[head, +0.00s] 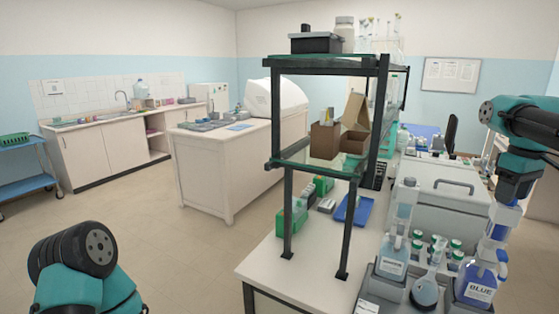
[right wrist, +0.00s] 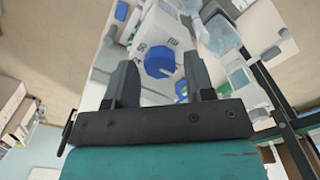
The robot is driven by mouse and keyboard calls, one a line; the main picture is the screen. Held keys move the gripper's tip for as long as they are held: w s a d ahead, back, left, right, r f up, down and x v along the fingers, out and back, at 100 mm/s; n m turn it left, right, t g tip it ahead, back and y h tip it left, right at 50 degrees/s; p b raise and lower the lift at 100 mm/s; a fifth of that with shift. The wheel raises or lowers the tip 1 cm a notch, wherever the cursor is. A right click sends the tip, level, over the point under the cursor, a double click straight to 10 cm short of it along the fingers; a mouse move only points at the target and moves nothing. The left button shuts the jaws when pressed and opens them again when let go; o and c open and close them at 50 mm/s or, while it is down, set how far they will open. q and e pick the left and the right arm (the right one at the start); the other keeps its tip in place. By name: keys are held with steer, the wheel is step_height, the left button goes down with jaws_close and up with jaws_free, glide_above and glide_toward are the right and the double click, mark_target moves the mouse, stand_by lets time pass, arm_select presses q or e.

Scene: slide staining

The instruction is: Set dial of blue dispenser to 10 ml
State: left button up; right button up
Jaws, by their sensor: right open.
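The blue dispenser (head: 476,284) stands at the lower right in the head view, a bottle of blue liquid with a label reading "BLUE". Its upper part shows beside my right arm. In the right wrist view, a blue round dial (right wrist: 159,59) on a white body lies between the two dark fingers of my right gripper (right wrist: 161,62). The fingers are apart, one on each side of the dial, with gaps visible. I cannot read the dial's setting. My left arm shows at the lower left in the head view, but its gripper is out of view.
A similar dispenser bottle (head: 392,258) and a round flask (head: 425,291) stand left of the blue dispenser. Several green-capped bottles (head: 437,243) are close behind. A dark-framed shelf (head: 348,225) rises on the bench to the left.

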steer(key=shift+r, duration=2.45)
